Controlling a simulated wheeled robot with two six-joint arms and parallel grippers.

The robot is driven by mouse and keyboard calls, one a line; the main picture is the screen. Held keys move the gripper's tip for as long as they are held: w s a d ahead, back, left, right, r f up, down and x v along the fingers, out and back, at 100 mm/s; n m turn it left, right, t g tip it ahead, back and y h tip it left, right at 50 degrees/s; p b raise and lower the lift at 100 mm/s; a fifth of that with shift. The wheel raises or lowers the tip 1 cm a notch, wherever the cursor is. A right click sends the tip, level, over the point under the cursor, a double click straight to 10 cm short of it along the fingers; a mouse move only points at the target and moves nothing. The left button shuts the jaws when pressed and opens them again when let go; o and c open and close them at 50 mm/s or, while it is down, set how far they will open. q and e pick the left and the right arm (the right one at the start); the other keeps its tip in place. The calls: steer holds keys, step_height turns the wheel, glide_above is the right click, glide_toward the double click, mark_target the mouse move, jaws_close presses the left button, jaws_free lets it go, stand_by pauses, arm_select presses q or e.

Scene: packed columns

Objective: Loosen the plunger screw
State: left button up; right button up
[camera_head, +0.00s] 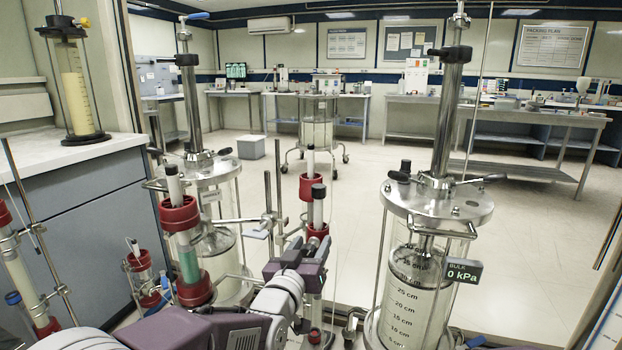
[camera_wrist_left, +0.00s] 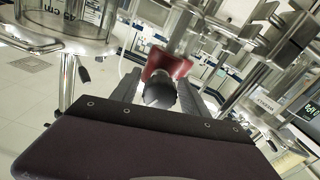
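My left gripper (camera_head: 305,246), purple and grey with dark fingers, is at the lower middle of the head view, by a slim column with a red collar (camera_head: 318,231). I cannot tell whether the fingers touch the knob, or which part is the plunger screw. My right gripper is not in view.
A large clear column with a steel lid (camera_head: 436,200) and a kPa display (camera_head: 463,271) stands right of the gripper. Another large column (camera_head: 205,170) and a red-capped green column (camera_head: 187,250) stand left. A metal stand (camera_head: 268,205) is close by. Open floor lies behind.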

mark_target(307, 256)
arm_select(q)
steer(key=shift+w+d+f, duration=0.2)
steer(key=b+v, duration=0.1)
steer(key=v, duration=0.6)
steer(key=shift+s, duration=0.1)
